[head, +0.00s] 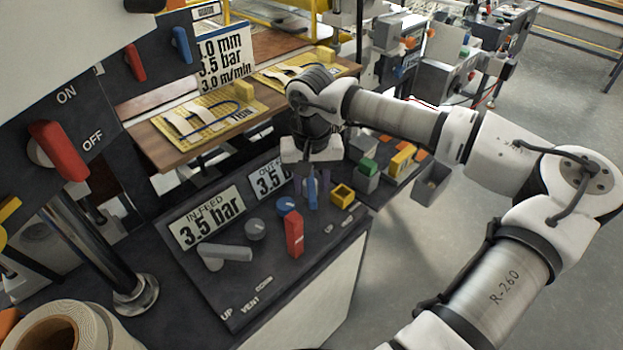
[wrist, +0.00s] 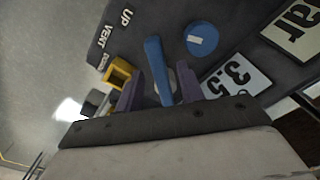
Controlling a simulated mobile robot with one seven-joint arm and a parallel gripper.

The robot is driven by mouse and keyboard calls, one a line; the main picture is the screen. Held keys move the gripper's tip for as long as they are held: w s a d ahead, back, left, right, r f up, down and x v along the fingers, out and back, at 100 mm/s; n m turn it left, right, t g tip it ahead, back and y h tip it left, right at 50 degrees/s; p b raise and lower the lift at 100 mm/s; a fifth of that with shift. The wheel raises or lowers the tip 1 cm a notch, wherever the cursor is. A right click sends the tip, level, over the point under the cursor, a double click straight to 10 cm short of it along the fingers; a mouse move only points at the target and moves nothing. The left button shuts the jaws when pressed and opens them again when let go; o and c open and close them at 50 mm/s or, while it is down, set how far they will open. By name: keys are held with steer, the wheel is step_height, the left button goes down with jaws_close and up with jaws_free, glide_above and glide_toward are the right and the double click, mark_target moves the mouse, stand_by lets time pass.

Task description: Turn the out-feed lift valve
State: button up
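The out-feed lift valve appears to be the blue lever (head: 311,189) on the dark sloped panel, beside the out-feed pressure label (head: 272,178). In the wrist view the blue lever (wrist: 157,68) stands between my two purple fingers. My gripper (head: 312,196) points down over the panel with one finger on each side of the lever. It also shows in the wrist view (wrist: 159,88), with a narrow gap at the right finger; contact on the left is unclear. The fingers look open around the lever. The lever's lower end is partly hidden by my gripper.
A blue knob (head: 288,206) sits close left of the lever, and a red lever (head: 294,234) stands in front. A yellow square box (head: 342,195) is close on the right. A grey lever (head: 225,252) and grey knob (head: 255,229) are further left. Open floor lies right of the panel.

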steer(key=shift+f, duration=0.15)
steer(key=shift+c, duration=0.5)
jaws_close()
